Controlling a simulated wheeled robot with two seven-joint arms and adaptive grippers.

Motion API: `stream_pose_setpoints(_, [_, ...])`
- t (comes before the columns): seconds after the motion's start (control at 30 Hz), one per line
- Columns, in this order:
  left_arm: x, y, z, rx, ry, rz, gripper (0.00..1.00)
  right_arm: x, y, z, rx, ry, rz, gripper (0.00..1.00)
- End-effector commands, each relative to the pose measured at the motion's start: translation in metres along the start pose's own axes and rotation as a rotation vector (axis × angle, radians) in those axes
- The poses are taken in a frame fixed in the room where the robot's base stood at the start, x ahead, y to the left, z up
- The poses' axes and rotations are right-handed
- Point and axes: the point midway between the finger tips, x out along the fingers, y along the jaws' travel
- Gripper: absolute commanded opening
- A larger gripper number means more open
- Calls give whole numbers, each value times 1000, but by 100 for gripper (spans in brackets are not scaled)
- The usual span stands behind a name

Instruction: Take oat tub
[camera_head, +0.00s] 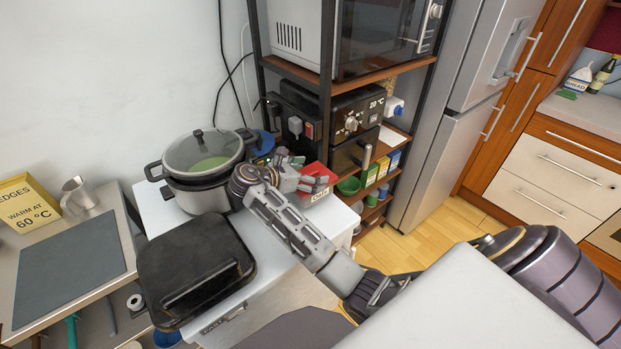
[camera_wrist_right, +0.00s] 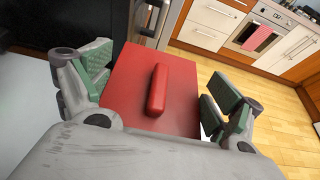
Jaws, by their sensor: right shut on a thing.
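The arm and gripper hide part of the tub in the head view. My left gripper is not in view.
A pot with a glass lid (camera_head: 203,165) stands left of my right gripper on a white top (camera_head: 275,262). The shelf unit (camera_head: 327,90) holds a microwave, an air fryer and small boxes. Open floor (camera_head: 435,232) lies to the right.

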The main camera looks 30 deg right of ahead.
Motion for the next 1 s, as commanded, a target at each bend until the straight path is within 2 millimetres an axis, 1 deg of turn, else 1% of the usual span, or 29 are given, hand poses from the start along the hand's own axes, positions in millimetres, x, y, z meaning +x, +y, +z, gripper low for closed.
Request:
stream_pose_setpoints(0.03, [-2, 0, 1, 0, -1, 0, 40, -3, 1, 8, 5, -1, 2, 47])
stream_pose_setpoints(0.17, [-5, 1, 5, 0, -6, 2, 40, -11, 1, 27, 6, -1, 2, 47])
stream_pose_setpoints(0.27, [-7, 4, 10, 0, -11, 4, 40, -18, 1, 45, 6, -1, 3, 47])
stream_pose_setpoints(0.5, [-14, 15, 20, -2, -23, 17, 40, -38, 1, 93, 7, -1, 3, 47])
stream_pose_setpoints(0.57, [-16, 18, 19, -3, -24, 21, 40, -44, 1, 104, 5, 1, 3, 47])
stream_pose_setpoints(0.8, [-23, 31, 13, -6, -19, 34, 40, -64, 1, 152, 6, 2, 4, 47])
stream_pose_setpoints(1.0, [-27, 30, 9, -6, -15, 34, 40, -79, 1, 190, 5, 1, 3, 47])
